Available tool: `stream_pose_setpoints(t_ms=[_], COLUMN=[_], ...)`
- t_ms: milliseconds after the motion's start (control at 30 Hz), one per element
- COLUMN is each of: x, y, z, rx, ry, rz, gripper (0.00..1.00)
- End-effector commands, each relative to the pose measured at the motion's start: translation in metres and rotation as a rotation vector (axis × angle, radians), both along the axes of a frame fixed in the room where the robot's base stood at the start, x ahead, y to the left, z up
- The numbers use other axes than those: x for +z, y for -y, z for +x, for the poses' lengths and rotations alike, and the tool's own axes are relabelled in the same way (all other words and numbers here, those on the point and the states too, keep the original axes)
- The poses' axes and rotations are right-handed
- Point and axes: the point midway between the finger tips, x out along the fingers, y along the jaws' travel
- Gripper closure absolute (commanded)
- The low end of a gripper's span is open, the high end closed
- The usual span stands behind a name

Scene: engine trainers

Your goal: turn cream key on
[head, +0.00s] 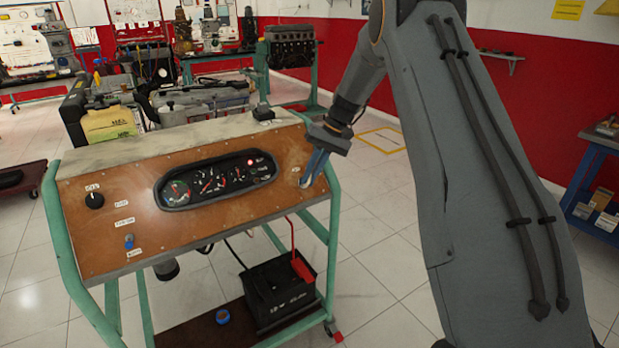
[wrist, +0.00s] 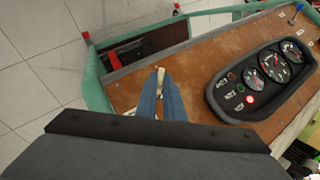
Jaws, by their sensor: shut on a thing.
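The cream key (wrist: 161,76) stands out from the right end of the brown instrument panel (head: 120,237). In the wrist view its pale end shows between the tips of my gripper's blue fingers (wrist: 160,95). My gripper (head: 307,181) is shut on the key at the panel face in the head view, and the fingers hide most of the key. The gauge cluster (head: 217,178) sits left of the key. A red lamp (head: 250,162) on the cluster is lit; it also shows in the wrist view (wrist: 250,99).
A black knob (head: 94,200) and a blue-tipped switch (head: 129,240) are on the panel's left. The green frame (head: 333,220) borders the panel. A black battery (head: 278,293) with a red lever (head: 301,266) stands on the lower shelf.

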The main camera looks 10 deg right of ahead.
Motion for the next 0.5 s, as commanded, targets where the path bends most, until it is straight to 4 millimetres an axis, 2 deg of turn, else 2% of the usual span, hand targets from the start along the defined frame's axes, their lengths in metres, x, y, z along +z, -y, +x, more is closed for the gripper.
stream_pose_setpoints(t_ms=[500], x=[0.0004], y=[0.0003], z=[0.0003], rx=[-0.042], ry=[-0.013], rz=[0.045], gripper=[1.00])
